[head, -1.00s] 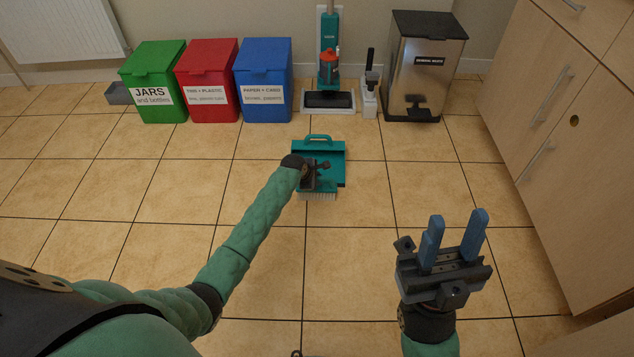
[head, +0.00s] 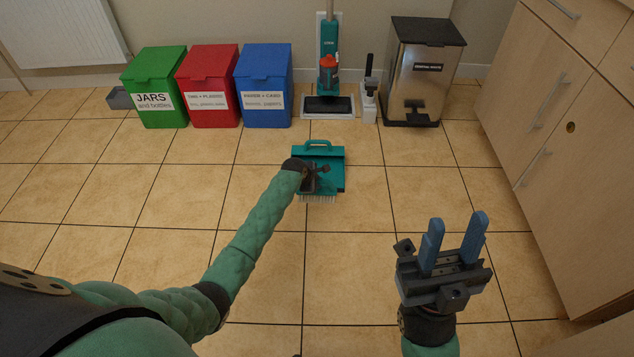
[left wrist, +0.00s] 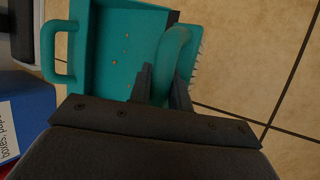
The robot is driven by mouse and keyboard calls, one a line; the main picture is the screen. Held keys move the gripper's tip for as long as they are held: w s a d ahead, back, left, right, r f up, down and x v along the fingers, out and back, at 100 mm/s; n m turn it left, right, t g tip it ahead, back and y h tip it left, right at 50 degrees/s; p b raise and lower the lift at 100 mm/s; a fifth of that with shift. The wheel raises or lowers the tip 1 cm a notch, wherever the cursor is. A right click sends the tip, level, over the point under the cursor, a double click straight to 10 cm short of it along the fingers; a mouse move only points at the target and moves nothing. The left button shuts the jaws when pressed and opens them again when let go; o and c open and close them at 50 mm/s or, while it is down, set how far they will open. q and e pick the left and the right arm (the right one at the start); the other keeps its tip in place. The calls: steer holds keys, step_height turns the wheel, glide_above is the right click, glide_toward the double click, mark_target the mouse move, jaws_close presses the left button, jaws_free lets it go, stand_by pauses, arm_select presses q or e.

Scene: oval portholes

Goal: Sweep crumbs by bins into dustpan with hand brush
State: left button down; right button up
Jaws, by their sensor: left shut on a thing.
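The teal dustpan (head: 326,153) lies flat on the tiled floor with its handle towards the bins. In the left wrist view several small crumbs lie on the dustpan (left wrist: 103,75). My left gripper (head: 314,180) is shut on the handle of the teal hand brush (head: 326,192), at the dustpan's near edge. The brush's pale bristles face me in the head view; its handle also shows in the left wrist view (left wrist: 172,55). My arm hides part of both. My right gripper (head: 452,246) is open and empty at the lower right, above the floor.
Green (head: 157,105), red (head: 209,110) and blue (head: 263,107) bins stand along the back wall. A teal upright cleaner (head: 328,85) and a steel bin (head: 420,85) stand to their right. Wooden cabinets (head: 560,130) line the right side. The floor at left is clear.

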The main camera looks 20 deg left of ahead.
arm_select(q)
steer(key=shift+w+a, duration=0.1)
steer(key=shift+w, duration=0.05)
steer(key=shift+w+a+p, duration=0.1)
steer(key=shift+w+p, duration=0.2)
steer(key=shift+p, duration=0.3)
steer(key=shift+w+a+p, duration=0.1)
steer(key=shift+w+p, duration=0.25)
steer(key=shift+p, duration=0.15)
steer(key=shift+w+a+r+p, duration=0.1)
steer(key=shift+w+r+p, duration=0.05)
steer(key=shift+w+p, duration=0.3)
steer(key=shift+w, duration=0.25)
